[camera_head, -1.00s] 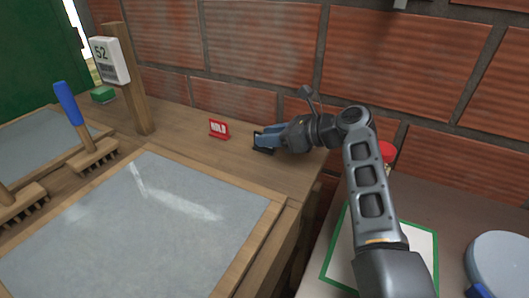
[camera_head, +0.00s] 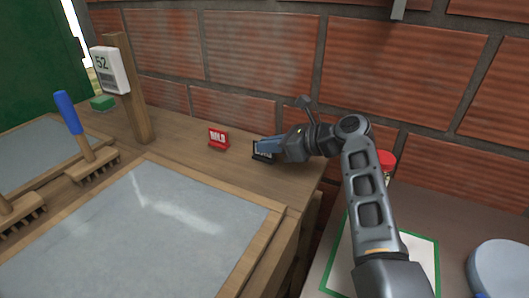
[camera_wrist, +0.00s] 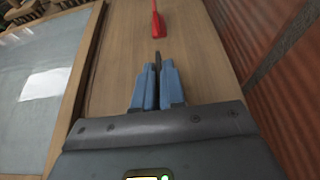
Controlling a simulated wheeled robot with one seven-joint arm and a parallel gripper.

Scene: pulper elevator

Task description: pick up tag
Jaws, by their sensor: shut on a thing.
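A small black tag (camera_head: 262,155) with pale lettering is at the tips of my gripper (camera_head: 260,148) in the head view, on or just above the wooden bench top. In the wrist view my gripper (camera_wrist: 157,72) has its blue fingers close together on the dark, thin edge of the black tag (camera_wrist: 158,58). A red tag (camera_head: 218,138) with white lettering stands on the bench to the left of my gripper; it also shows ahead of the fingers in the wrist view (camera_wrist: 157,24).
A brick wall (camera_head: 260,60) runs close behind the bench. A wooden post (camera_head: 138,90) bears a white plate marked 52 (camera_head: 110,70). A grey framed panel (camera_head: 140,225) and a blue-handled brush (camera_head: 80,130) are at left. A red-capped item (camera_head: 386,160) is beyond my arm.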

